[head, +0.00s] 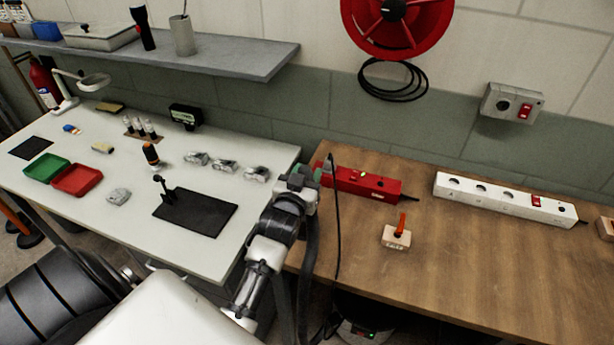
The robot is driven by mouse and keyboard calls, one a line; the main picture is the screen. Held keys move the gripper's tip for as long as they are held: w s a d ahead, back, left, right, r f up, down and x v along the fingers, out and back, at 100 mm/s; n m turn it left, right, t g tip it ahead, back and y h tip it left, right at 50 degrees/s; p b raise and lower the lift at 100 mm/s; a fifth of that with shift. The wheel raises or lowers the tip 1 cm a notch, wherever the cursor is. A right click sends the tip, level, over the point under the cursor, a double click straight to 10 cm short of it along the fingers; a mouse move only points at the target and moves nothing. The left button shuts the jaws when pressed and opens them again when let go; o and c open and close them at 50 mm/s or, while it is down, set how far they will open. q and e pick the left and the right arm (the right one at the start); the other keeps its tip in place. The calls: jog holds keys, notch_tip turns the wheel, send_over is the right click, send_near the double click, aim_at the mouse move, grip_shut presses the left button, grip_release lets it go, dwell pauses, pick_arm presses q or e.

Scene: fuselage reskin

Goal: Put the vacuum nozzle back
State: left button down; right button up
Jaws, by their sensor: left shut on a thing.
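My left gripper (303,178) is at the gap between the white bench and the wooden bench, beside the left end of a red power strip. It is shut on what appears to be the vacuum nozzle, which is small and mostly hidden by the fingers. A thin black hose (337,225) rises just right of the gripper and hangs down past the wooden bench's front edge. A dark round machine with a green light (358,330), perhaps the vacuum, stands below that bench. I cannot make out the nozzle's holder. My right gripper is not in view.
The wooden bench (480,270) holds the red strip (372,184), a white strip (500,200) and a small block with an orange lever (396,238). The white bench (130,220) carries red and green trays, a black mat (197,212) and small parts. A shelf (240,58) overhangs it.

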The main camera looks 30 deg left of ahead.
pick_arm(q)
jog(key=shift+f, duration=0.35)
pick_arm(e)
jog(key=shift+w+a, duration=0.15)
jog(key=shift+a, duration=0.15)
pick_arm(q)
jog(key=shift+f, duration=0.15)
jog(key=c, duration=0.7)
grip_release()
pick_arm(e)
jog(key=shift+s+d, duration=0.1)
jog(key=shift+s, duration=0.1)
